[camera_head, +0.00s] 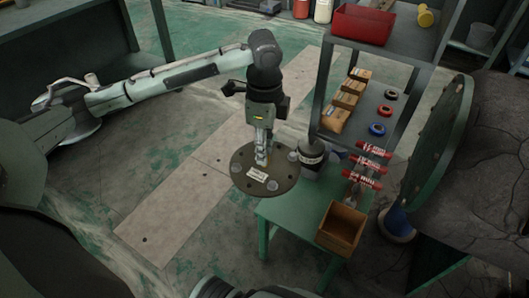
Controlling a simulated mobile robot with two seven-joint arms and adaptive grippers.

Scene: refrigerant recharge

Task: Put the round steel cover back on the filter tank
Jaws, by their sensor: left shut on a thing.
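My left gripper (262,150) points down and is shut on the round steel cover (282,181), at the cover's middle. The cover is a dark grey disc with several round spots near its rim and a white label. It is held roughly flat, overlapping the left edge of the green table in the picture. At the right stands a large dark round flange (437,150) with bolt holes along its rim, in front of a dark, cracked-looking body. I cannot tell for sure that this is the filter tank. My right gripper is not in view.
The green table (285,212) holds a wooden box (342,228), a dark canister (311,158) and red-and-white cartridges (366,162). Behind it, a grey shelf holds brown boxes (348,94), rings (383,111) and a red bin (362,24). Open floor (190,210) lies to the left.

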